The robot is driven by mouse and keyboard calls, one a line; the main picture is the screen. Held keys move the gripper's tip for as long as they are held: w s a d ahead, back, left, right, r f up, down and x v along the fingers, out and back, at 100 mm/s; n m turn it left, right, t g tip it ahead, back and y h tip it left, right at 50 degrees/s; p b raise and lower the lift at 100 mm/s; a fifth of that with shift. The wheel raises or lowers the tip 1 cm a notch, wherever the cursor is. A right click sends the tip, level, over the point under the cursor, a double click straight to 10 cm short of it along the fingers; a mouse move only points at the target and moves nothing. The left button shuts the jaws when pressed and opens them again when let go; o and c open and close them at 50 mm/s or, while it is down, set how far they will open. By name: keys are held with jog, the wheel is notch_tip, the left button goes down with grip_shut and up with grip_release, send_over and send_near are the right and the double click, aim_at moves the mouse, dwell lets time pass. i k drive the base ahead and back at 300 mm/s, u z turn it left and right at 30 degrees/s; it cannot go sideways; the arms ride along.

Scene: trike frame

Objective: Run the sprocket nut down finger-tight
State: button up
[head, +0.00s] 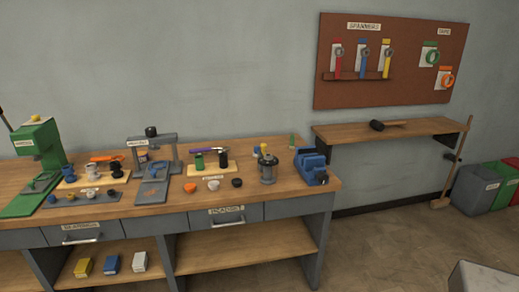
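I cannot pick out the sprocket nut or a trike frame in the head view. Several small parts too small to name for sure lie on the wooden workbench (240,149). Among them are an orange ring-like part (191,187), a pale round part (213,185) and a black round part (237,182), loose on the bench top near its front edge. My gripper is not in view.
A green press (41,150) stands at the bench's left, a grey fixture (157,165) mid-bench, a blue vise (311,166) at the right end. A pegboard (400,90) holds coloured spanners. A mallet (378,125) lies on the shelf (340,133).

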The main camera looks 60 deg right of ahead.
aim_at(268, 157)
jog(key=u, duration=1.15)
jog(key=k, duration=0.15)
jog(key=z, duration=3.25)
jog(key=k, duration=0.6)
jog(key=u, duration=0.2)
jog(key=i, duration=0.6)
jog(key=z, duration=0.05)
